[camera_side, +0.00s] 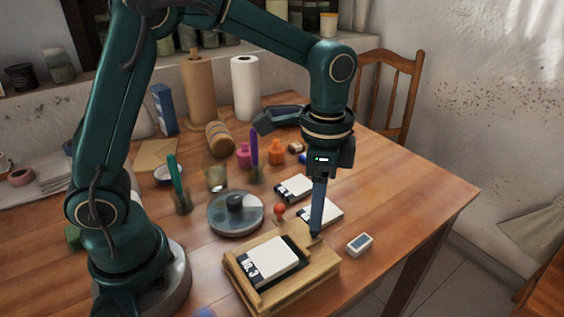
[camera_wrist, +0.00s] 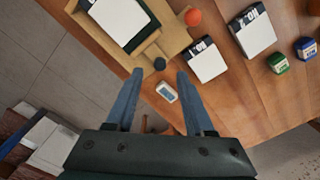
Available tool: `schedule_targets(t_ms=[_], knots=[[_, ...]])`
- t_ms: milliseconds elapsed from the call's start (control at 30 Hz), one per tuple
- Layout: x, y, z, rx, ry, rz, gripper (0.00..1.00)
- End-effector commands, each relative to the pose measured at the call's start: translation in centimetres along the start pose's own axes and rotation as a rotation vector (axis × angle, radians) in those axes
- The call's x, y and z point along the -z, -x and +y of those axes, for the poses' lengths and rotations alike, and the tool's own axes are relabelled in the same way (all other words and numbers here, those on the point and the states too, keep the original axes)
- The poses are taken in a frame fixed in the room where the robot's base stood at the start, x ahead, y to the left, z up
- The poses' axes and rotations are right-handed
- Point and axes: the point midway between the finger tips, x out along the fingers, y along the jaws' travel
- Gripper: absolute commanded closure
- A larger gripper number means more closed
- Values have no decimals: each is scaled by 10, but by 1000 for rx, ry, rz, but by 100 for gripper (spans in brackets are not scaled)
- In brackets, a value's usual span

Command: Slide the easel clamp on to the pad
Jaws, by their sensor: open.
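The wooden easel (camera_side: 285,290) lies near the table's front edge. A white pad (camera_side: 273,257) with a black "No. 3" strip lies on it; the pad also shows in the wrist view (camera_wrist: 118,18). The clamp (camera_side: 298,234) looks like a wooden bar at the easel's right end, beside the pad and apart from its white face. A dark knob (camera_wrist: 160,63) stands at the clamp's near end in the wrist view. My gripper (camera_wrist: 160,74) is open, pointing down, with its blue fingertips on either side of the knob; contact cannot be told. In the side view my gripper (camera_side: 316,235) hides the knob.
A red ball (camera_side: 280,210) stands at the easel's back edge. Other labelled pads (camera_side: 325,212) (camera_side: 294,187) lie behind. A small white and blue block (camera_side: 360,244) lies right of the easel.

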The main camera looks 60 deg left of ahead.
Motion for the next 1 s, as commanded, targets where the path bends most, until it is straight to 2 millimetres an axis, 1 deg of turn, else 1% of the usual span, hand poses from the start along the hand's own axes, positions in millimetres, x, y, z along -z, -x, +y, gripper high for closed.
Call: schedule_targets(t_ms=[100,300,433,633,667,700,767,800,1000], knots=[[-1,-16,1,-2,1,-3,47],[-1,-37,0,-1,2,-1,47],[-1,-41,0,1,2,1,47],[0,-40,0,1,2,2,47],[0,-40,0,1,2,2,58],[0,-40,0,1,2,2,73],[0,-40,0,1,2,2,96],[0,-40,0,1,2,2,100],[0,-40,0,1,2,2,100]])
